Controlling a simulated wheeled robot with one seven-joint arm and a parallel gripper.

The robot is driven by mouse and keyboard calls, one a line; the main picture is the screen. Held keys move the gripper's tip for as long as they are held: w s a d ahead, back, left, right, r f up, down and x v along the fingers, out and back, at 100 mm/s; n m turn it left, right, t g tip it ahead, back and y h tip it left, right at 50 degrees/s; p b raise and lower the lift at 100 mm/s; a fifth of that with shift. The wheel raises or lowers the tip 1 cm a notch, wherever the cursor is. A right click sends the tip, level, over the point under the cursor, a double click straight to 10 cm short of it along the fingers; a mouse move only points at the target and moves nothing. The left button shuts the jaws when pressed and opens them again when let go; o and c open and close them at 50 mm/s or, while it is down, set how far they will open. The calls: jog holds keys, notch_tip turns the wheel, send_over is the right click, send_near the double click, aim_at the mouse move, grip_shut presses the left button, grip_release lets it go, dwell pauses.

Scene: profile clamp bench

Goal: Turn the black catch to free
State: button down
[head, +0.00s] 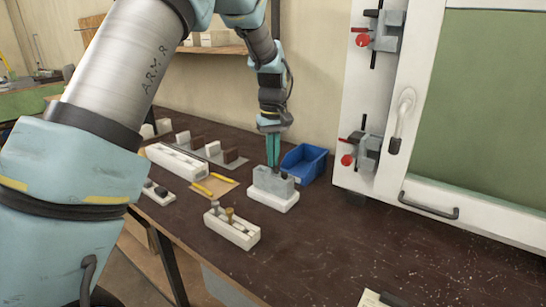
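My gripper (273,152) points straight down with its teal fingers over a grey clamp block (268,182) on a white base (272,199). The fingertips are at or just above the block's top; contact cannot be told. A small dark part (284,177) shows at the block's right end, just right of the fingertips. It may be the black catch, but it is too small to tell its turn position. The fingers look close together; whether they are shut or hold anything is unclear.
A blue bin (306,163) stands right behind the block. A white cabinet with red-knobbed clamps (362,40) rises at right. The bench's front right (370,235) is mostly clear.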

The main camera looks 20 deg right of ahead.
jog(key=m, duration=0.5)
jog(key=shift+m, duration=0.3)
jog(key=m, duration=0.5)
jog(key=shift+p, duration=0.35)
jog(key=c, duration=1)
grip_release()
jog(key=shift+c, duration=0.2)
notch_tip(320, 180, up, 11)
jog(key=b, duration=0.2)
jog(key=shift+f, duration=0.15)
